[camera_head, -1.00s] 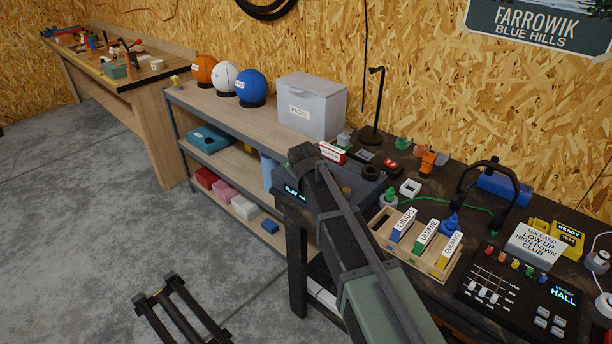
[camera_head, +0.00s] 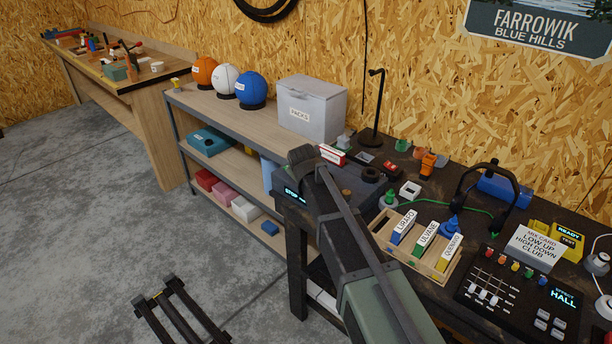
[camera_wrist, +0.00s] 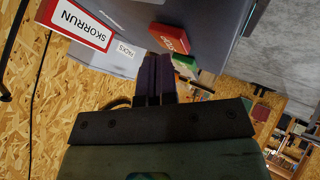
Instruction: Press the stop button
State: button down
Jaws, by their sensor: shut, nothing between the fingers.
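The player (camera_head: 352,187) is a dark grey box at the left end of the dark bench. Its front display (camera_head: 291,194) reads STOP. In the wrist view, a red button (camera_wrist: 170,38) with small, unclear white lettering stands on the player's grey top (camera_wrist: 215,25). A green button (camera_wrist: 185,61) is beside it. My gripper (camera_wrist: 159,60) is shut and empty, its fingertips close to both buttons. I cannot tell whether they touch the red one.
A red-and-white SKORRUN box (camera_head: 332,154) stands behind the player. A wooden tray (camera_head: 432,268) of labelled cartridges lies right of my arm. A black lamp stand (camera_head: 377,115) is at the back. A grey PACKS bin (camera_head: 311,108) stands on the neighbouring shelf.

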jog(key=shift+r, duration=0.5)
notch_tip(320, 180, up, 5)
jog(key=p, duration=0.5)
jog(key=shift+r+p, duration=0.1)
jog(key=shift+p, duration=0.2)
jog(key=s+d+f+m+g, duration=0.1)
jog(key=s+d+m+g, duration=0.1)
jog(key=s, duration=0.8)
jog(key=s+d+f+m+g, duration=0.2)
jog(key=s+d, duration=0.5)
jog(key=s, duration=0.4)
jog(key=s+d+f+m+g, duration=0.2)
jog(key=s+d+m+g, duration=0.2)
jog(key=s, duration=0.6)
jog(key=shift+s+d+f+g, duration=0.25)
jog(key=shift+s+d+g, duration=0.1)
jog(key=shift+d+g, duration=0.3)
